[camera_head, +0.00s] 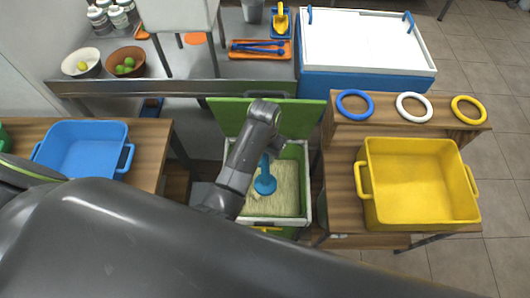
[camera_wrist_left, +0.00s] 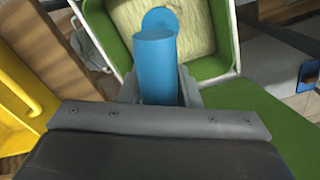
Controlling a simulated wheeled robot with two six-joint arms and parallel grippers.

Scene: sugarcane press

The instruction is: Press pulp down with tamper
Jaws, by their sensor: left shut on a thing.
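The tamper (camera_head: 265,182) is blue with a round foot and a thick handle. My left gripper (camera_head: 268,150) is shut on its handle, and the tamper also shows in the left wrist view (camera_wrist_left: 155,68). The foot is over the pale pulp (camera_head: 286,190) in the green-lined bin (camera_head: 303,165); I cannot tell whether it touches the pulp. The pulp also shows in the left wrist view (camera_wrist_left: 200,25). The bin's green lid (camera_head: 305,117) stands open at the back. My right gripper is not in view.
A yellow tub (camera_head: 422,148) stands on a wooden table at right, with blue, white and yellow rings (camera_head: 468,108) behind it. A blue tub (camera_head: 62,137) stands on a table at left. A steel counter holds bowls and an orange tray (camera_head: 262,55) at the back.

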